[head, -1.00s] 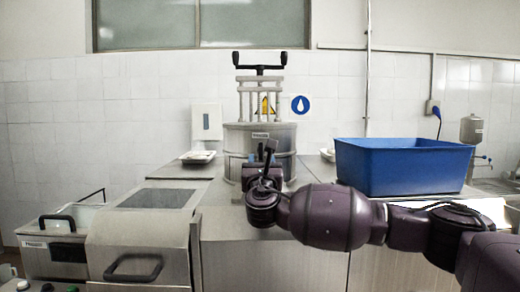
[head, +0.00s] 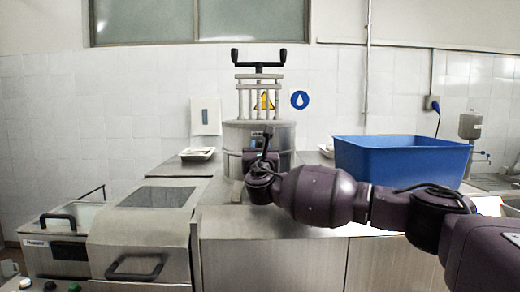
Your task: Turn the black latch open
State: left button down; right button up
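A steel cylindrical machine (head: 284,138) stands on the counter in the middle, with upright rods and a black two-grip handle (head: 258,65) on top. My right gripper (head: 261,150) is at the front of the cylinder, reached by the dark purple arm from the right. It is small and dark, seen from behind, so its finger opening and any contact cannot be made out. No black latch can be told apart clearly; the gripper and wrist cover part of the cylinder's front. My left gripper is out of view.
A large blue bin (head: 400,168) stands on the counter to the right, behind my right arm. A small white tray (head: 197,153) lies left of the cylinder. Fryer-like steel units (head: 140,235) with black handles fill the lower left. Counter left of my wrist is clear.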

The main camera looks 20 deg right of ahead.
grip_shut()
